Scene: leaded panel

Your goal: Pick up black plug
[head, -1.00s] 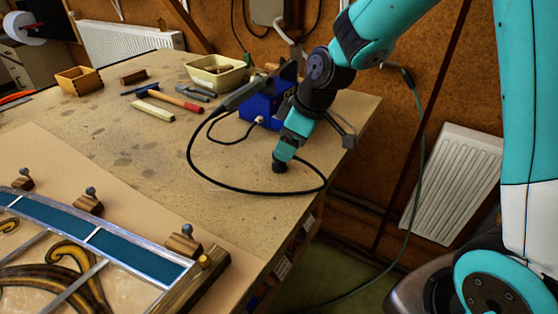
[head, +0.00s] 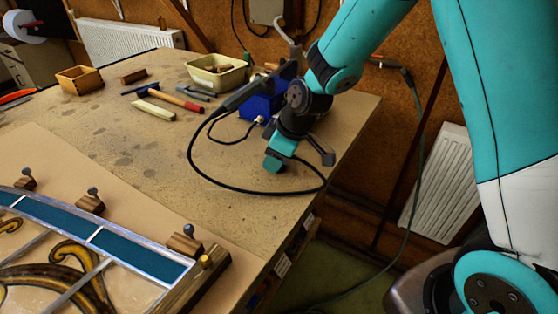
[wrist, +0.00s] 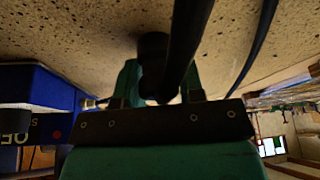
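The black plug (wrist: 153,48) shows in the wrist view as a dark round end close to the tabletop, between the two teal fingers of my gripper (wrist: 158,78). The black cable crosses in front of it and hides part of the gap at the right finger. I cannot tell whether both fingers press on the plug. In the head view my gripper (head: 274,163) is low at the bench's right part, inside the cable loop, and hides the plug.
A blue box (head: 262,104) stands just behind my gripper, with a soldering iron (head: 246,94) above it. The black cable (head: 235,188) loops over the workbench (head: 120,165). A leaded panel (head: 120,252) lies front left. Tools and a cream tub (head: 228,76) are farther back.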

